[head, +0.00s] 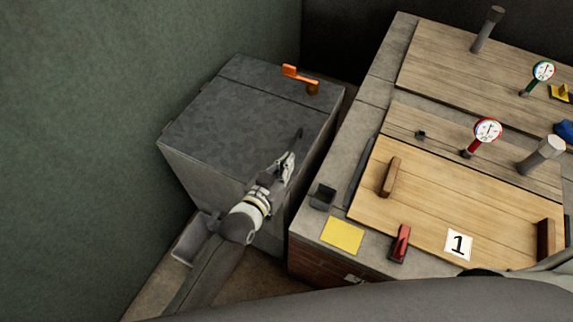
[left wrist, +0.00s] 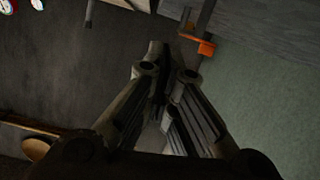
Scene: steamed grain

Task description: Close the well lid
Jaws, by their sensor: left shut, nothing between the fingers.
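The well looks to be the grey box (head: 215,178) at the left in the head view, against the green wall. Its dark grey lid (head: 235,115) lies flat on top, with no gap that I can make out. An orange handle (head: 300,78) sits near the lid's far right corner; it also shows in the left wrist view (left wrist: 206,48). My left gripper (head: 288,162) is shut and empty, by the lid's right front edge; I cannot tell whether it touches. Its closed fingers (left wrist: 160,75) fill the middle of the left wrist view. My right gripper is not in view.
To the right stands a brick stove with wooden covers (head: 455,195), gauges (head: 487,131) and a yellow card (head: 342,235). A narrow gap separates it from the box. A grey container (head: 193,240) stands on the floor at the box's front left.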

